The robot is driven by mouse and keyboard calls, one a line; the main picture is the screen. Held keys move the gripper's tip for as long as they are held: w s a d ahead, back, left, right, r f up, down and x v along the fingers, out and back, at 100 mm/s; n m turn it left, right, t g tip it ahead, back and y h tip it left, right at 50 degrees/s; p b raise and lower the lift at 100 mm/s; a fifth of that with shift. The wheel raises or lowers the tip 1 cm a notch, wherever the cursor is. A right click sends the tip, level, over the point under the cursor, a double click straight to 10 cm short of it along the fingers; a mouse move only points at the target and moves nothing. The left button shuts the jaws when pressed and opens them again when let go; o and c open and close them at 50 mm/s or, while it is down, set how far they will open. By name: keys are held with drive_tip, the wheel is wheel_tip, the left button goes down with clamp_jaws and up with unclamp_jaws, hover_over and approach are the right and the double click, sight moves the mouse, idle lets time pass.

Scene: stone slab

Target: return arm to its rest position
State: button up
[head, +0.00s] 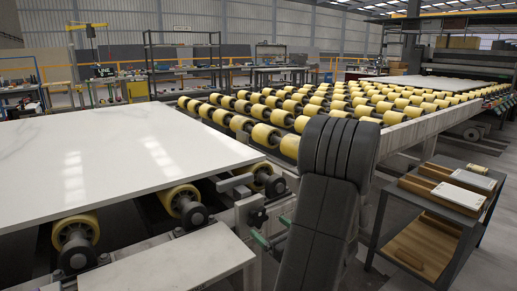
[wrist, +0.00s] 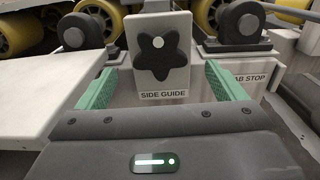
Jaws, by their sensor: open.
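My gripper (wrist: 160,70) is open, with its two green fingers apart in the wrist view. A black star-shaped knob (wrist: 162,58) on a pale plate labelled SIDE GUIDE shows between and beyond the fingers. I cannot tell whether either finger touches the plate; nothing is seen held. In the head view my dark arm rises at the lower middle and hides part of the conveyor frame. Green parts of my gripper (head: 270,238) show at its left, low beside the frame.
A white slab (head: 130,145) lies on yellow-wheeled rollers at the left. More rollers (head: 300,108) run back to a machine at the right. A dark cart (head: 455,195) with wooden trays stands close on my right. A partly covered label ending in STOP (wrist: 252,79) is right of the knob.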

sight(260, 219)
drive_tip(key=p+v, duration=0.1)
drive_tip(key=v, duration=0.6)
drive_tip(key=b+x, duration=0.2)
drive_tip(key=x, duration=1.2)
drive_tip(key=shift+a+f+b, duration=0.1)
drive_tip(key=shift+a+b, duration=0.05)
drive_tip(key=shift+b, duration=0.2)
drive_tip(key=shift+r+m+p, duration=0.3)
drive_tip(key=shift+m+p, duration=0.1)
drive_tip(key=shift+p, duration=0.45)
drive_tip(key=shift+m+p, duration=0.4)
drive_tip(key=shift+m, duration=0.1)
drive_tip(key=m+p, duration=0.5)
drive_tip(key=shift+m, duration=0.4)
drive_tip(key=m+p, duration=0.3)
drive_tip(key=m, duration=0.1)
drive_tip(key=shift+m, duration=0.3)
drive_tip(key=m+p, duration=0.1)
drive_tip(key=m, duration=0.1)
drive_tip(key=m+p, duration=0.1)
drive_tip(key=m, duration=0.1)
drive_tip(key=shift+s+f+m, duration=0.1)
drive_tip(key=shift+f+m, duration=0.1)
drive_tip(key=shift+m, duration=0.1)
